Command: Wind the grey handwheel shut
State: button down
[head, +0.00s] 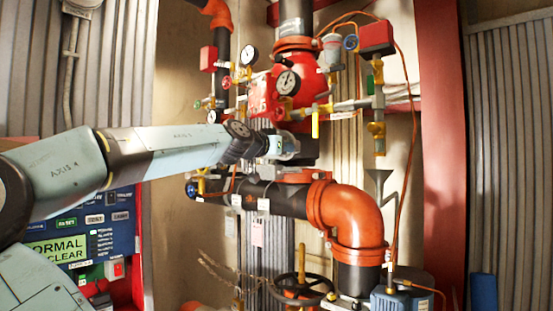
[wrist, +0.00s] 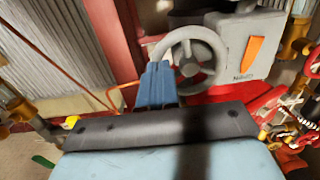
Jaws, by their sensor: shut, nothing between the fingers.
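The grey handwheel (wrist: 188,64) shows in the wrist view, a spoked wheel on the side of a pale grey housing (wrist: 226,42). The housing carries an orange pointer (wrist: 256,52), with lettering that seems to read OPEN near its lower end. My gripper (wrist: 157,70) has its blue fingers together, with nothing between them. The fingertips overlap the wheel's left rim in the picture; I cannot tell whether they touch it. In the head view my gripper (head: 276,147) reaches in front of the riser pipe, and my wrist largely hides the wheel.
Red valve body (head: 265,95), gauges (head: 288,82) and thin copper-coloured piping crowd the space above my gripper. A thick orange elbow (head: 350,212) lies below right. A separate dark handwheel (head: 302,290) stands low down. A blue control panel (head: 95,235) is at left.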

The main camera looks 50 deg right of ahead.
jog(key=shift+d+r, duration=0.15)
jog(key=shift+r, duration=0.1)
jog(key=shift+f, duration=0.1)
